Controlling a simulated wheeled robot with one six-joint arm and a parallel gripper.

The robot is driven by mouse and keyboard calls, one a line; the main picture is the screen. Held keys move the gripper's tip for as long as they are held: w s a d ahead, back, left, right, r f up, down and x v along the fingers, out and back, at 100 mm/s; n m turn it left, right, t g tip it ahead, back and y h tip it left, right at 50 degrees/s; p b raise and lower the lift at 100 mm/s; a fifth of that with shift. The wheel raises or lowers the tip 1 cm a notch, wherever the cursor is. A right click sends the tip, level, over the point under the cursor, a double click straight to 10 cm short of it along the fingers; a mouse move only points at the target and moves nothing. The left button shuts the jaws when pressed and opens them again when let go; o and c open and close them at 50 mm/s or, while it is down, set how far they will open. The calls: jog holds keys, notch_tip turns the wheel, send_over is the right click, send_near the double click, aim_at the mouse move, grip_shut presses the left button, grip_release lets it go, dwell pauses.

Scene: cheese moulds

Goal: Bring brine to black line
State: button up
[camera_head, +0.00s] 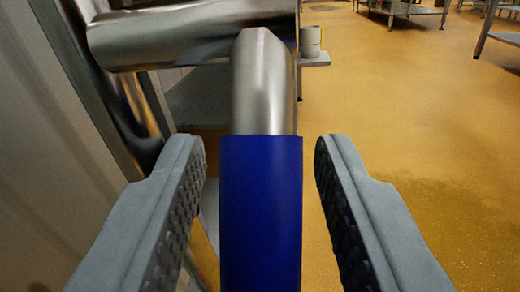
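My gripper (262,165) is open in the head camera view, with one grey padded finger on each side of a blue handle (260,215). The blue handle is a sleeve on the end of a bent steel pipe or lever (264,85). There is a visible gap between each finger and the handle. The handle runs toward the camera, and its near end is cut off by the bottom edge. No brine and no black line can be made out in this view.
A thick horizontal steel pipe (170,38) and a pale wall panel (45,150) stand close on the left. Steel tables (412,8) are far back. The yellow floor (420,110) is open on the right.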

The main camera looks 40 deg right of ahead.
grip_shut()
